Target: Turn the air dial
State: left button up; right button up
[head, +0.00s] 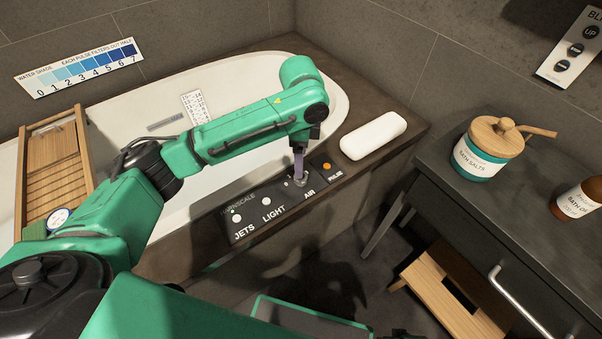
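The black control panel (262,215) is set in the tub's front ledge, with the labels JETS, LIGHT, AIR and PULSE. The air dial (301,182) is a small metallic knob just above the AIR label. My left gripper (299,174) points down from above, with its fingertips right at the air dial. The fingers appear in line as one narrow strip and cover part of the dial, so I cannot tell whether they are closed on it.
A round light knob (266,202) and jets knob (237,218) sit left of the air dial, and an orange pulse button (327,166) right. A white pillow-like block (373,136) lies on the ledge. A bath salts jar (480,160) stands on the dark vanity (480,232).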

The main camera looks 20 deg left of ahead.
pick_arm(q)
notch_tip(320, 180, down, 6)
jog(key=shift+w+f+b, duration=0.1)
jog(key=shift+f+b, duration=0.1)
jog(key=shift+b, duration=0.4)
jog(key=shift+w+f, duration=0.1)
jog(key=shift+f, duration=0.4)
grip_shut()
pick_arm(e)
jog(key=w, duration=0.1)
jog(key=w+r, duration=0.1)
jog(key=w, duration=0.1)
jog(key=shift+w+a+r, duration=0.25)
jog(key=shift+a+r, duration=0.05)
jog(key=shift+a, duration=0.05)
pick_arm(q)
jog(key=shift+r, duration=0.1)
